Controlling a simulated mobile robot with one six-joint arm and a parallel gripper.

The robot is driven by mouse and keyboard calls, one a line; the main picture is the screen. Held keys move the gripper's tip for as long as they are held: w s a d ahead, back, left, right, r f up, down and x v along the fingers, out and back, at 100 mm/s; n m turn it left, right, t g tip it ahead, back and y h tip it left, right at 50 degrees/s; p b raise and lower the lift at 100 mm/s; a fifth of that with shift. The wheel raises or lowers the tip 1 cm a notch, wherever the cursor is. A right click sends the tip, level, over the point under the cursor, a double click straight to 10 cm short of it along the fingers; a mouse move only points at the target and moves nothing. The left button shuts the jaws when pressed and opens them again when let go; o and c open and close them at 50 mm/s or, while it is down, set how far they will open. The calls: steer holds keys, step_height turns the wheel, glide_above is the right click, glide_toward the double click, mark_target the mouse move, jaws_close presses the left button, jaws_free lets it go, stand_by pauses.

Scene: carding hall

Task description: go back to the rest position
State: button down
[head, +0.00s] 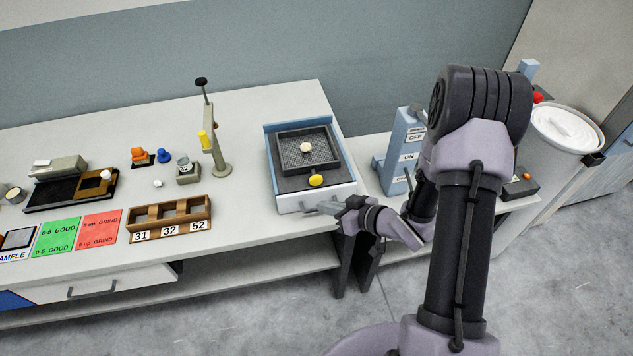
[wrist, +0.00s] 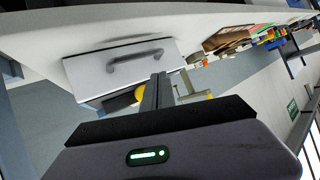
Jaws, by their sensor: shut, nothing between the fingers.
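My gripper (head: 322,208) is at the front of a white and grey box (head: 322,193) at the table's right end. Its fingers are shut with nothing between them. In the wrist view the shut fingers (wrist: 157,84) point toward the box's white front panel (wrist: 90,72), which bears a grey bar handle (wrist: 135,56). The fingertips appear close to this panel; I cannot tell whether they touch it. A dark mesh tray (head: 283,153) with a pale lump (head: 305,147) sits on the box, behind a yellow button (head: 316,180). My arm hides part of the right side.
The white table (head: 255,225) holds a wooden rack (head: 170,231) labelled 31, 32, 52, red (head: 98,230) and green (head: 56,237) mats, and a stand with a yellow part (head: 219,150). A blue lever unit (head: 404,150) and a white-filled bin (head: 566,130) stand right. Floor in front is clear.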

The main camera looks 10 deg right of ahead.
stand_by(0.4)
steer(key=w+d+r+m+h+b, duration=0.1)
steer(key=w+d+r+h+b, duration=0.2)
steer(key=w+d+r+h, duration=0.15)
steer(key=s+d+r+m+h+b, duration=0.35)
steer(key=s+r+h, duration=0.2)
steer(key=r, duration=0.35)
steer(key=s+a+r+m+g+y+b, duration=0.1)
steer(key=s+a+r+m+g+y, duration=0.1)
steer(key=s+a, duration=0.4)
steer(key=s+a+r+m+g+y+b, duration=0.1)
steer(key=s+a, duration=0.5)
steer(key=s, duration=1)
steer(key=shift+a+r+m+g+y+b, duration=0.4)
steer(key=shift+r+m+g+y, duration=0.1)
steer(key=shift+r+m+y, duration=0.3)
steer(key=shift+f, duration=0.1)
